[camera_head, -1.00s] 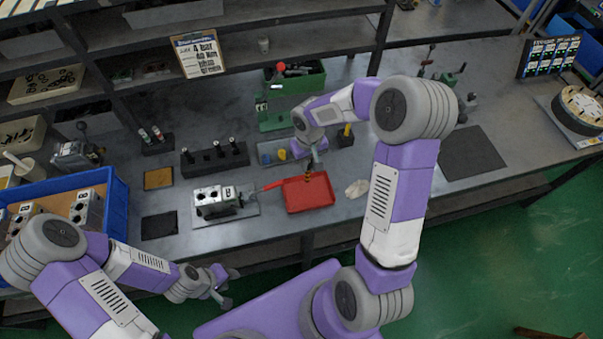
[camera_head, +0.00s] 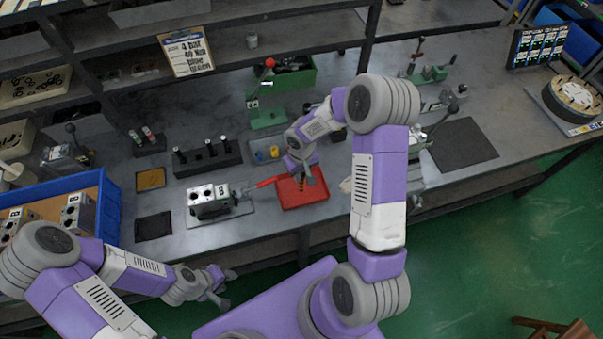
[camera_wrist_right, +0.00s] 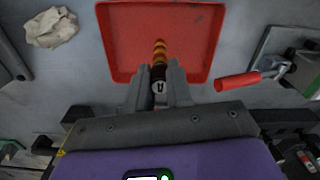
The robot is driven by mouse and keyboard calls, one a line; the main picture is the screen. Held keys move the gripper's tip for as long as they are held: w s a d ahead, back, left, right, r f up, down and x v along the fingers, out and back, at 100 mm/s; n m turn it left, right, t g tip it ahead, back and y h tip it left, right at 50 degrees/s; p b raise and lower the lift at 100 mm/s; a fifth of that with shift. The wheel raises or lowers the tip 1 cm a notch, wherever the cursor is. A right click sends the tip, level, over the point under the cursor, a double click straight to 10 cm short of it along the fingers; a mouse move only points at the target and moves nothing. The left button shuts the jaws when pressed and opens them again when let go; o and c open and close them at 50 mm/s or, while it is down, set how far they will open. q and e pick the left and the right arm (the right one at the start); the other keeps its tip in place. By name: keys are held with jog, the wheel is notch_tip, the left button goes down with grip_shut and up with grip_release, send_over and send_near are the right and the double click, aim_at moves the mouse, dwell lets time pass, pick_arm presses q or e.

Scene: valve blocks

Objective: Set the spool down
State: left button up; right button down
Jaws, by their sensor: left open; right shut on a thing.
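My right gripper (camera_wrist_right: 160,88) is shut on the spool (camera_wrist_right: 159,58), a slim part with orange, yellow and dark bands. The spool points away from the fingers, over the red tray (camera_wrist_right: 117,30). In the head view the right gripper (camera_head: 302,176) is above the red tray (camera_head: 318,190), with the spool (camera_head: 301,185) small below it. I cannot tell whether the spool's end touches the tray floor. My left gripper (camera_head: 222,286) is open and empty, low in front of the bench.
A valve block (camera_head: 208,200) with a red-handled clamp (camera_wrist_right: 238,80) stands beside the tray. A crumpled cloth (camera_wrist_right: 52,28) lies on its other side. A black rack (camera_head: 207,158) and a green fixture (camera_head: 267,115) stand behind. A blue crate (camera_head: 110,205) is at left.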

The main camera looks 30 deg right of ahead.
jog(key=c, duration=1)
grip_release()
jog(key=shift+r+p, duration=0.2)
jog(key=shift+p, duration=0.15)
notch_tip(320, 180, up, 12)
jog(key=f, duration=0.1)
jog(key=s+a+f+y, duration=0.1)
jog(key=s+a+f, duration=0.1)
jog(key=a+f, duration=0.2)
jog(key=s+a+f+y, duration=0.1)
jog(key=s+a+f, duration=0.1)
jog(key=a+f, duration=0.2)
jog(key=s+a+f+y, duration=0.1)
jog(key=s+a+f, duration=0.2)
jog(key=a+f, duration=0.1)
jog(key=shift+f+y, duration=0.4)
jog(key=shift+f, duration=0.25)
jog(key=s+a+f, duration=0.1)
jog(key=s+f, duration=0.1)
jog(key=s, duration=0.1)
jog(key=s+a+f+m, duration=0.1)
jog(key=s+f, duration=0.1)
jog(key=s, duration=0.1)
jog(key=s+a+f+m, duration=0.1)
jog(key=s+a+f, duration=0.1)
jog(key=s, duration=0.1)
jog(key=shift+f+t+p, duration=0.3)
